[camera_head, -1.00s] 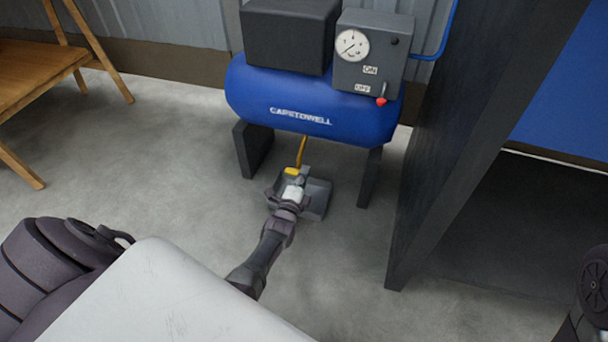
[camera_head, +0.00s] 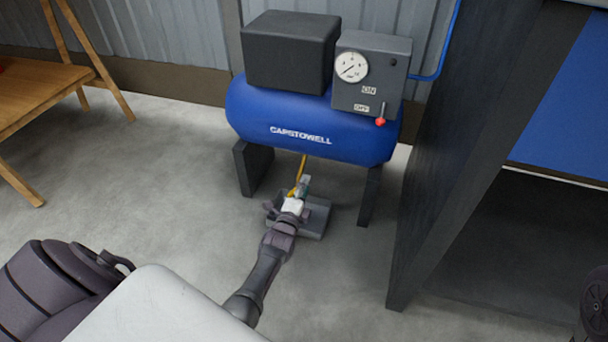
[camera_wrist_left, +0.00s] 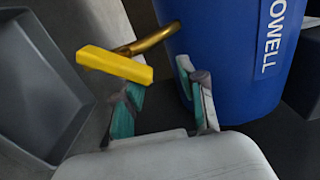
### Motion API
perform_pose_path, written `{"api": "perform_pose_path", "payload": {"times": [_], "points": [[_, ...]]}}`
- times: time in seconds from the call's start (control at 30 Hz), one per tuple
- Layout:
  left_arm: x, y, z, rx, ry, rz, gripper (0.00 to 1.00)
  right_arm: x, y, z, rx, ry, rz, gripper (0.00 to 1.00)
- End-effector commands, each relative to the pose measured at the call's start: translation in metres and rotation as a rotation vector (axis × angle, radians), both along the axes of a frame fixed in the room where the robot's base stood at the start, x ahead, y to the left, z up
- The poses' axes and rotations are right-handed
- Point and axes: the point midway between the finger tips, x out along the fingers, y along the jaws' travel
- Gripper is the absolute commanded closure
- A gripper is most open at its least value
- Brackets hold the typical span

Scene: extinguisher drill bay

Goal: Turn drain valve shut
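The drain valve shows in the left wrist view as a yellow bar handle (camera_wrist_left: 115,65) on a curved brass pipe (camera_wrist_left: 150,40). In the head view the brass pipe (camera_head: 303,165) hangs below the blue tank (camera_head: 265,115), and the handle is mostly hidden by my gripper. My left gripper (camera_wrist_left: 160,82) is open, with its two teal-and-grey fingers apart and nothing held between them. The handle's right end lies close to the left finger; I cannot tell whether they touch. In the head view the left gripper (camera_head: 301,184) is under the tank. My right gripper is not in view.
A grey drip tray (camera_head: 316,222) sits on the floor under the valve; it also shows in the wrist view (camera_wrist_left: 70,130). Dark tank legs (camera_head: 369,197) stand either side. A dark panel (camera_head: 425,170) rises at right. A wooden bench (camera_head: 40,90) is at left.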

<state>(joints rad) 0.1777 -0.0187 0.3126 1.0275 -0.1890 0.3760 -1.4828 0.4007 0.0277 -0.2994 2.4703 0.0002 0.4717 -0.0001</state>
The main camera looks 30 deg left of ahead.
Motion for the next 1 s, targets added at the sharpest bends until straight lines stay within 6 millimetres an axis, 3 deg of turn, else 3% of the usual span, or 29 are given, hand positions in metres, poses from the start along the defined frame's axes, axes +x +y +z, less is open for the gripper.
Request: {"api": "perform_pose_path", "payload": {"times": [0.2, 0.4, 0.87, 1.0], "points": [[0.001, 0.0, 0.041, 0.004, -0.007, -0.001, 0.62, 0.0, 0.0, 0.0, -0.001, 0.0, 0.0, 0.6], [0.001, 0.0, 0.063, 0.001, -0.005, 0.0, 0.62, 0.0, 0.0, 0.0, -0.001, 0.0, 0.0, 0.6], [0.0, 0.0, 0.068, -0.019, -0.012, -0.003, 0.62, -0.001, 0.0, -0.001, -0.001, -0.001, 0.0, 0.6], [-0.011, -0.002, 0.068, -0.23, -0.103, -0.031, 0.62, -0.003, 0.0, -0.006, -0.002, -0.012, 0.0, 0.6]]}}
